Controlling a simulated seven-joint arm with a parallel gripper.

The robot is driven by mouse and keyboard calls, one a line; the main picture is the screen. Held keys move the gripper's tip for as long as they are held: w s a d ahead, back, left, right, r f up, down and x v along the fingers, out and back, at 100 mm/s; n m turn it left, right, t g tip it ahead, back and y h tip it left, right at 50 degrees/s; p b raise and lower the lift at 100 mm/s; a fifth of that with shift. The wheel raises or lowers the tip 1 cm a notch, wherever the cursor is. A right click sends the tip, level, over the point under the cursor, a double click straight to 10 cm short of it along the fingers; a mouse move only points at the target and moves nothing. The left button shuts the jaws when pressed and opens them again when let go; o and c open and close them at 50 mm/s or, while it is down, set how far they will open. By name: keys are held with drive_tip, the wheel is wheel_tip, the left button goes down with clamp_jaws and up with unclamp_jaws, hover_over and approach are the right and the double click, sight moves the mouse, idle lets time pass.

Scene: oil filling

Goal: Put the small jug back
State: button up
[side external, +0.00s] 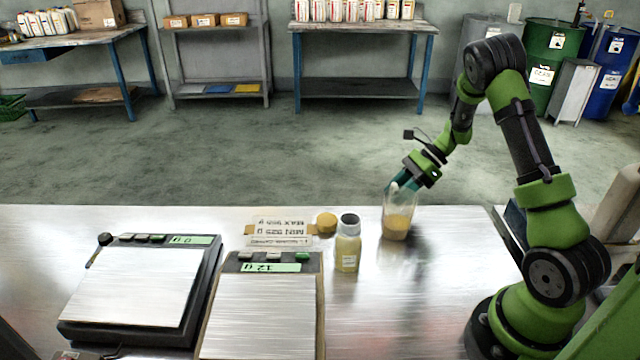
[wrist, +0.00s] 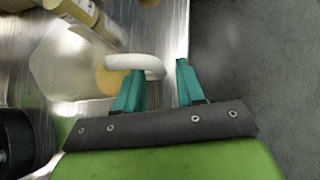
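The small jug (side external: 397,222) is clear, holds some yellow liquid and stands upright on the metal table, right of the bottle. My gripper (side external: 396,186) is at its upper part, reaching in from behind. In the wrist view the jug (wrist: 70,62) is at the left, and its pale handle (wrist: 122,62) reaches toward my fingers. My gripper (wrist: 162,72) is open there, with teal fingers spread. The handle's end lies by the left finger, and a gap shows before the right finger. I cannot tell whether the left finger touches it.
A bottle (side external: 348,246) of yellow liquid stands open left of the jug, near a yellow-brown cap (side external: 326,222). Two scales (side external: 262,312) (side external: 130,285) and a label sign (side external: 281,230) are further left. The table (side external: 440,235) right of the jug is clear.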

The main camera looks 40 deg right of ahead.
drive_tip(key=shift+r, duration=0.25)
drive_tip(key=v, duration=1.1)
drive_tip(key=s+a+r+n+g+h, duration=0.1)
drive_tip(key=a+r+n, duration=0.35)
drive_tip(key=a, duration=0.25)
drive_tip(key=s+a+r+n+h, duration=0.1)
drive_tip(key=a+r+n, duration=0.35)
drive_tip(key=a, duration=0.25)
drive_tip(key=s+a+r+n+t+h, duration=0.3)
drive_tip(key=s+a+n, duration=0.5)
drive_tip(key=a+n, duration=0.4)
drive_tip(key=shift+a+r+t+h, duration=0.3)
drive_tip(key=shift+t+h, duration=0.2)
drive_tip(key=shift+t, duration=0.1)
